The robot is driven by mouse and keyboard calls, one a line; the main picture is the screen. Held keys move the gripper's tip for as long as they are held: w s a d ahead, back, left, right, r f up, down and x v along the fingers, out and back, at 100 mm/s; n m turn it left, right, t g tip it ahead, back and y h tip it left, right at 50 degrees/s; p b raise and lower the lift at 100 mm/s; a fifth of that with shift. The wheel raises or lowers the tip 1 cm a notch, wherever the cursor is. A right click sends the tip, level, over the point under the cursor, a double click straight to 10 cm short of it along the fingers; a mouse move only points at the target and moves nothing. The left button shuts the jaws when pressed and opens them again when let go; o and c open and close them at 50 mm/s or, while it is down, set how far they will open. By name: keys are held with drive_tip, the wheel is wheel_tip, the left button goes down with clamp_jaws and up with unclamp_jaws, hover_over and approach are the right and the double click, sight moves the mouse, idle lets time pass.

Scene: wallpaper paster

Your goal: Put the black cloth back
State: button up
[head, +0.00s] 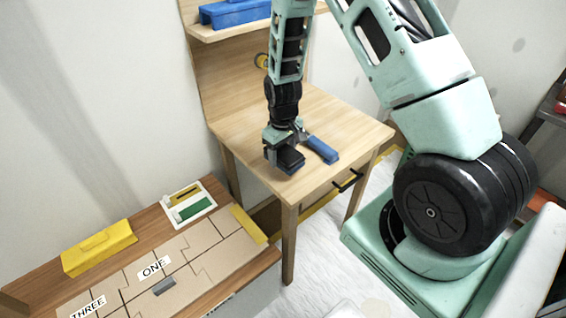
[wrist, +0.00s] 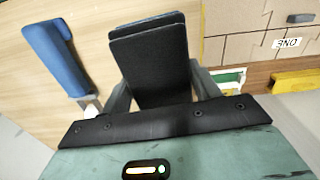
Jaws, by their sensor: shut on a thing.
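The black cloth (wrist: 155,65) looks like a stiff, layered dark pad in the wrist view, and it sits between the two fingers of my gripper (wrist: 158,92). In the head view my gripper (head: 282,150) points down over the front left part of the wooden table (head: 345,122), with the black cloth (head: 291,161) at its tip. My gripper is shut on the cloth. I cannot tell whether the cloth touches the tabletop. A blue-handled tool (head: 322,149) lies just right of my gripper; it also shows at the left of the wrist view (wrist: 57,58).
A shelf (head: 205,33) above the table holds a blue box (head: 235,13). A lower wooden bench (head: 40,288) at the left carries cardboard pieces labelled ONE and THREE, a yellow box (head: 98,248) and a white tray (head: 187,204). The table's right part is clear.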

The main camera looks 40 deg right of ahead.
drive_tip(key=shift+f+p, duration=0.45)
drive_tip(key=shift+f, duration=1.55)
drive_tip(key=shift+f+b, duration=0.35)
drive_tip(key=shift+f, duration=0.1)
drive_tip(key=o, duration=1)
drive_tip(key=shift+r, duration=0.15)
